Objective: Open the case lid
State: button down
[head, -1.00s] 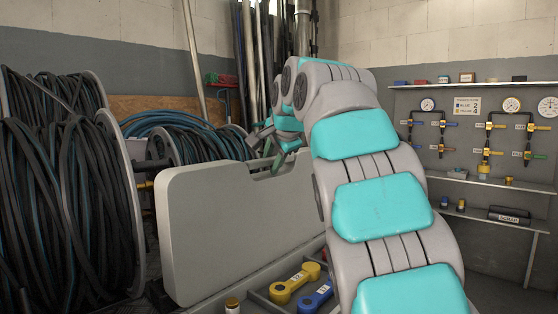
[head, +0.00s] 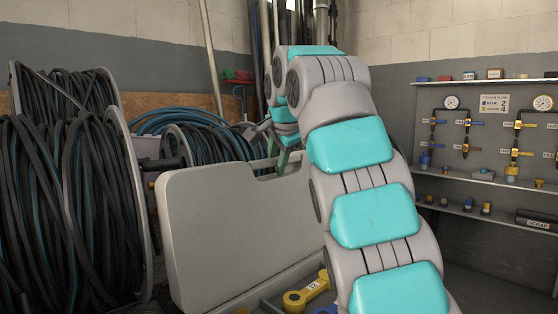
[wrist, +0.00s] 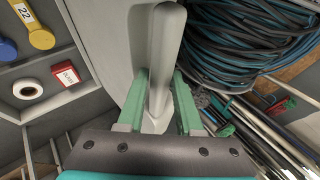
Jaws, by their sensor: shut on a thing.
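The case lid (head: 235,225) is a thick light-grey panel standing raised and near upright in the head view, with a cutout in its upper edge. My gripper (head: 284,158) is at that cutout, partly hidden by my arm. In the wrist view, my gripper (wrist: 160,102) has its green fingers on both sides of a grey bar-like part of the lid (wrist: 165,60), shut on it. The case's open compartments (wrist: 75,92) show beside the lid, with a yellow piece (wrist: 38,22) labelled 22 inside.
The case also holds a white roll (wrist: 27,88) and a red labelled block (wrist: 61,79). Hose reels (head: 65,190) stand close at left, with coiled blue hose (head: 195,130) behind the lid. Shelves with gauges and valves (head: 485,130) line the right wall.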

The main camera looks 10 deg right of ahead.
jog(key=shift+a+f+g, duration=0.15)
jog(key=shift+f+g, duration=0.15)
jog(key=shift+f, duration=0.55)
jog(key=c, duration=0.7)
grip_release()
jog(key=shift+w+r+v, duration=0.1)
jog(key=shift+w+v, duration=0.05)
jog(key=shift+v, duration=0.8)
jog(key=shift+w+r+v, duration=0.1)
jog(key=shift+r+v, duration=0.05)
jog(key=shift+v, duration=0.85)
jog(key=shift+s+d+r+b, duration=0.15)
jog(key=shift+s+b, duration=0.5)
jog(key=shift+s, duration=1.35)
jog(key=shift+s+d+b, duration=0.2)
jog(key=shift+s+b, duration=0.4)
jog(key=shift+s, duration=1.4)
jog(key=shift+s+d+r+b, duration=0.15)
jog(key=shift+s+b, duration=0.5)
jog(key=shift+s, duration=1.3)
